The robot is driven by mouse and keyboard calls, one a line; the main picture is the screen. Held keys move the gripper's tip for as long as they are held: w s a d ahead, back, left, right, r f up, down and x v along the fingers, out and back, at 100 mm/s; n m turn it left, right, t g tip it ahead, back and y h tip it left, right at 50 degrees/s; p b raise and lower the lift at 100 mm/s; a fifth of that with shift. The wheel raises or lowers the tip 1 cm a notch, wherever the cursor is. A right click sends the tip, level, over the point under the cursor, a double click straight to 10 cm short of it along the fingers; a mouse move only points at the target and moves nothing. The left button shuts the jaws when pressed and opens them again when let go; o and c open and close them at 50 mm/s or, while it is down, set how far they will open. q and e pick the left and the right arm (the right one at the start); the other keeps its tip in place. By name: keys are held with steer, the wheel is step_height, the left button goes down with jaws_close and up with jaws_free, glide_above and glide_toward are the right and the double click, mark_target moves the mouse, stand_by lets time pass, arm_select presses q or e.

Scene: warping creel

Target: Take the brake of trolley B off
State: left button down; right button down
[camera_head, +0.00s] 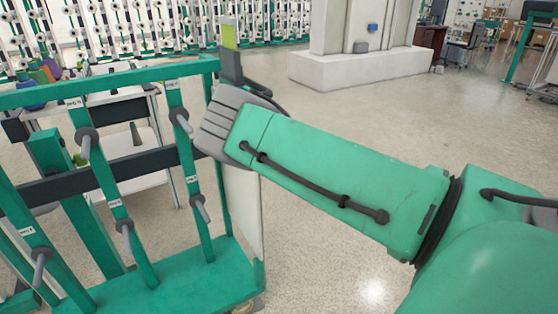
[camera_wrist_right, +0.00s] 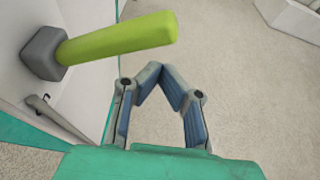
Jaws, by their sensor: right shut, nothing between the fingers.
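The brake handle, a yellow-green bar (camera_head: 229,37), stands upright from a dark grey block (camera_head: 231,68) at the top corner of a green trolley frame (camera_head: 120,80). I cannot read a trolley letter. In the right wrist view the bar (camera_wrist_right: 120,40) juts rightward from its grey block (camera_wrist_right: 45,53). In the head view my right forearm and wrist hide the fingers. My left gripper is in neither view.
The trolley has several grey pegs (camera_head: 87,140) and a green base plate (camera_head: 170,280). A white table (camera_head: 125,80) with coloured cones stands behind it. A pillar with a pale plinth (camera_head: 360,70) is further back. The floor (camera_head: 330,120) to the trolley's right is clear.

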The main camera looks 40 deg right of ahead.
steer(key=shift+w+a+r, duration=0.1)
steer(key=shift+a+r, duration=0.25)
steer(key=shift+r, duration=0.2)
steer(key=shift+w+a+r, duration=0.1)
steer(key=shift+a+r, duration=0.2)
steer(key=shift+r, duration=0.2)
